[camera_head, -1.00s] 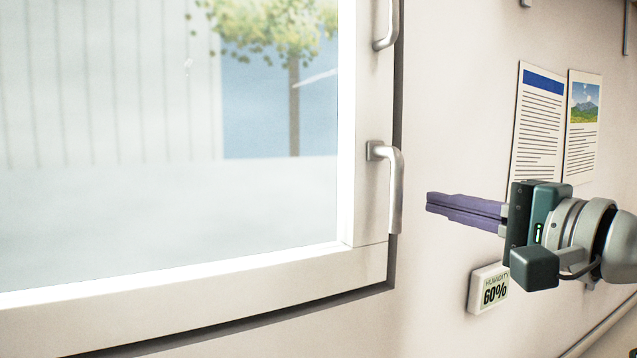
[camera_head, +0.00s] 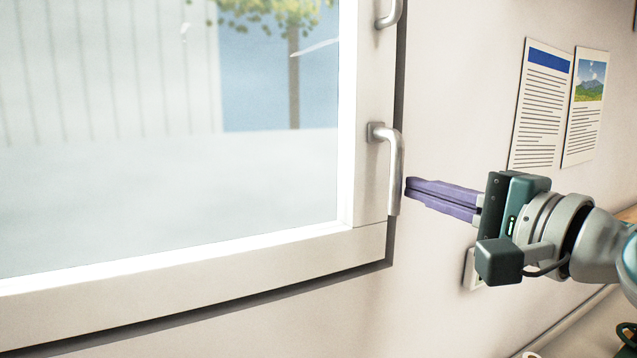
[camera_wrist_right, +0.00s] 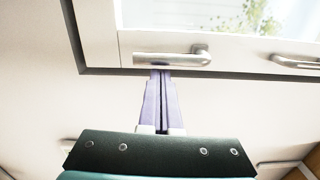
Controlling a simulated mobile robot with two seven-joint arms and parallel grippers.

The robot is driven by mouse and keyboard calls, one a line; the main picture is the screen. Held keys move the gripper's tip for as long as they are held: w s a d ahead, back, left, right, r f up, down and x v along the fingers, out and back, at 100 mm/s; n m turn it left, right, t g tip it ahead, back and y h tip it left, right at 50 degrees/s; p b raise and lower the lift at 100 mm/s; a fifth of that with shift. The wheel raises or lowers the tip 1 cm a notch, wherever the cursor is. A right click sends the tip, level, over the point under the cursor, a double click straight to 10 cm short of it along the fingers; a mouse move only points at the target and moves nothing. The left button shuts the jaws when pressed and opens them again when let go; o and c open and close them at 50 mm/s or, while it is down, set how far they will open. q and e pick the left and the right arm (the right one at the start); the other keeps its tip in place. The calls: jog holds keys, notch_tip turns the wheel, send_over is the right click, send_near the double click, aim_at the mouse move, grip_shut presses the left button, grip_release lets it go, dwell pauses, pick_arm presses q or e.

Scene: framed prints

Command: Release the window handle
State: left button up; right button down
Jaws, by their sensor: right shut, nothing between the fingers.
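The window handle (camera_head: 396,172) is a silver lever on the right side of the white window frame (camera_head: 371,200), its grip hanging downward. It also shows in the right wrist view (camera_wrist_right: 165,60), lying across the picture. My right gripper (camera_head: 408,187) has purple fingers, shut with nothing between them. Its tips point left at the handle's lower part, very close to it; I cannot tell whether they touch. In the right wrist view the fingertips (camera_wrist_right: 161,72) end at the handle's edge. The left gripper is not in view.
A second silver handle (camera_head: 390,14) sits higher on the frame. Two printed sheets, one with text (camera_head: 541,105) and one with a mountain picture (camera_head: 586,105), hang on the wall at right. The wall below the window is clear.

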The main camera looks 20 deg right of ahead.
aim_at(394, 192)
jog(key=shift+a+m+p, duration=0.3)
jog(key=shift+m+p, duration=0.05)
jog(key=shift+m, duration=0.15)
jog(key=shift+a+m+p, duration=0.65)
jog(key=shift+m+p, duration=0.05)
jog(key=shift+m, duration=0.5)
jog(key=a+m+p, duration=0.1)
jog(key=m, duration=0.1)
jog(key=a+m+p, duration=0.2)
jog(key=m, duration=0.1)
jog(key=shift+s+r+m, duration=0.2)
jog(key=shift+r+m, duration=0.1)
jog(key=shift+r, duration=0.05)
jog(key=a+r+m+p, duration=0.1)
jog(key=m, duration=0.1)
jog(key=a+r+m+p, duration=0.1)
jog(key=m+p, duration=0.1)
jog(key=m, duration=0.1)
jog(key=a+r+m+p, duration=0.1)
jog(key=m+p, duration=0.1)
jog(key=m, duration=0.1)
jog(key=shift+s+r+t+h, duration=0.1)
jog(key=shift+r+t+h, duration=0.1)
jog(key=shift+t+h, duration=0.15)
jog(key=shift+a, duration=0.1)
